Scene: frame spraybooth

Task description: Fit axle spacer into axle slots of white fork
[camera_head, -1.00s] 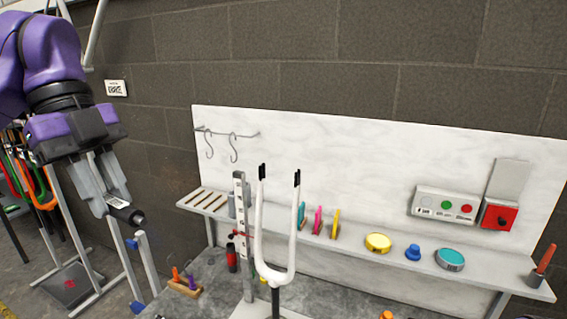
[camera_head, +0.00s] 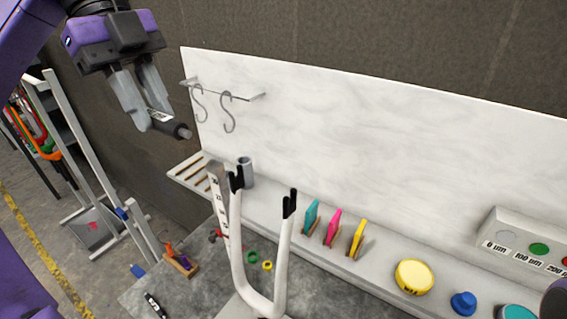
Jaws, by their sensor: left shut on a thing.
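The white fork (camera_head: 238,245) stands upright on the bench, its two legs pointing up. Each leg ends in a black slotted tip, the left one (camera_head: 236,179) and the right one (camera_head: 289,203). My left gripper (camera_head: 145,117) is shut on the axle spacer (camera_head: 170,127), a dark cylinder with a grey end and a white label. It holds the spacer in the air, up and to the left of the fork tips and apart from them. A purple part at the lower right edge may belong to my right arm; the right gripper does not show.
Behind the fork is a shelf (camera_head: 375,265) with teal, pink and yellow upright pieces, a yellow tin (camera_head: 413,277) and a blue knob (camera_head: 463,303). Two S-hooks (camera_head: 228,112) hang from a rail on the white board. A small wooden block (camera_head: 181,264) sits on the grey bench.

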